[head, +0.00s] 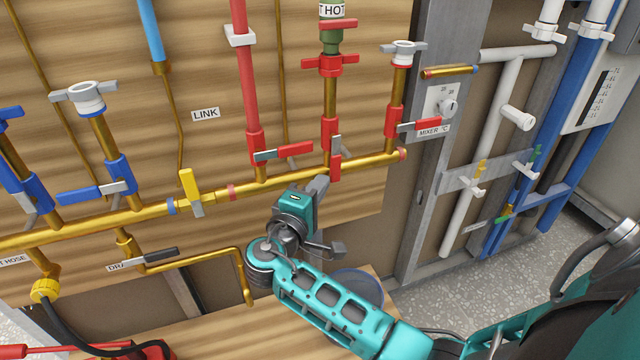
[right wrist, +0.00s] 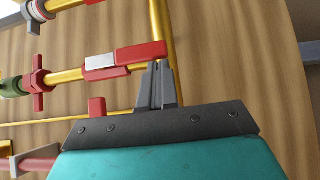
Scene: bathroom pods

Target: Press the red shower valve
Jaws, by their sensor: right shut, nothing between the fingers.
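Several red valve parts sit on the brass pipes. No label reading "shower" is legible, so I cannot tell by name which is the shower valve. My left gripper is out of view.
A yellow lever (head: 189,187) and blue lever (head: 87,194) are farther left. A wooden bench (head: 190,332) lies below.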

